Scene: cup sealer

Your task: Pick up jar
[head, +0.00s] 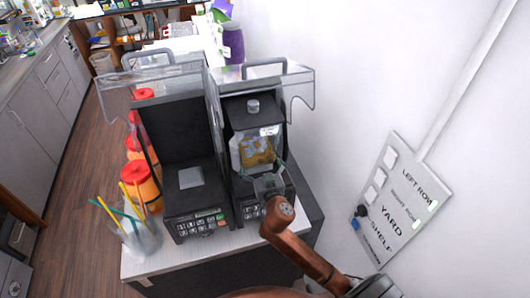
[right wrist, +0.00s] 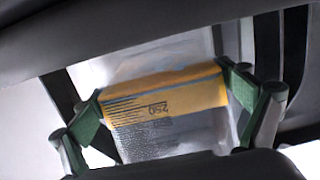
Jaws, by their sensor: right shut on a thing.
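The jar (right wrist: 172,125) is clear with a yellow label and dark print; it fills the middle of the right wrist view. In the head view the jar (head: 257,151) stands inside the right-hand black machine (head: 250,112), under its upper block. My right gripper (head: 267,185) reaches into this machine from the front. In the right wrist view its green fingers (right wrist: 165,108) are on both sides of the jar, shut on it. The jar's base is hidden behind the gripper in the head view. My left gripper is not in view.
A second black machine (head: 190,170) stands to the left, its clear cover raised like the right one's. Orange jars with red lids (head: 140,185) and a container of coloured straws (head: 137,235) are at the left edge. A white wall (head: 370,80) is close on the right.

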